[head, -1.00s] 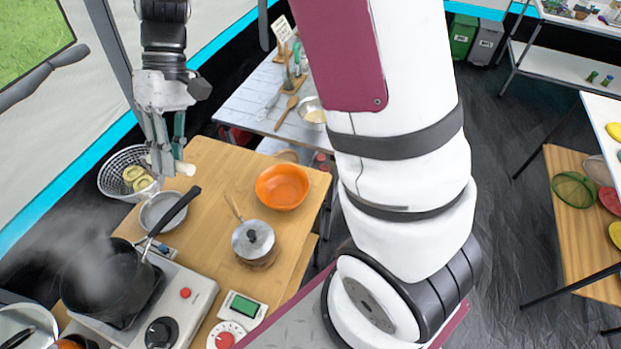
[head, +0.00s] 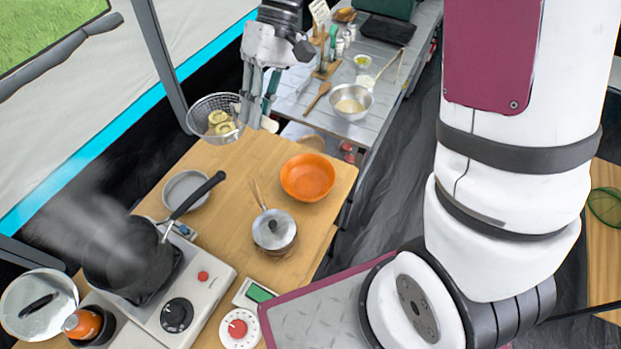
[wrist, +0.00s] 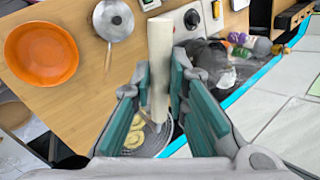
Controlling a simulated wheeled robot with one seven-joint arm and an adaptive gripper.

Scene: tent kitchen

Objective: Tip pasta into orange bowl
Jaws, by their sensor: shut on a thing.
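My gripper (head: 256,112) is shut on the pale handle (wrist: 160,62) of a mesh basket. The basket (head: 196,107) hangs at the far left corner of the wooden table and holds several yellow pasta nests (head: 218,121). In the wrist view the pasta (wrist: 128,138) and part of the basket (wrist: 158,147) show beyond the fingers. The orange bowl (head: 307,178) stands on the table, to the right of and nearer than the basket. It also shows at the left in the wrist view (wrist: 41,53). I see nothing in it.
A small grey pan (head: 187,191) and a lidded saucepan (head: 274,230) stand on the wooden table (head: 232,175). A steaming black pot (head: 128,262) sits on the hob (head: 205,258). A metal counter with a steel bowl (head: 350,102) lies behind. Table space left of the orange bowl is clear.

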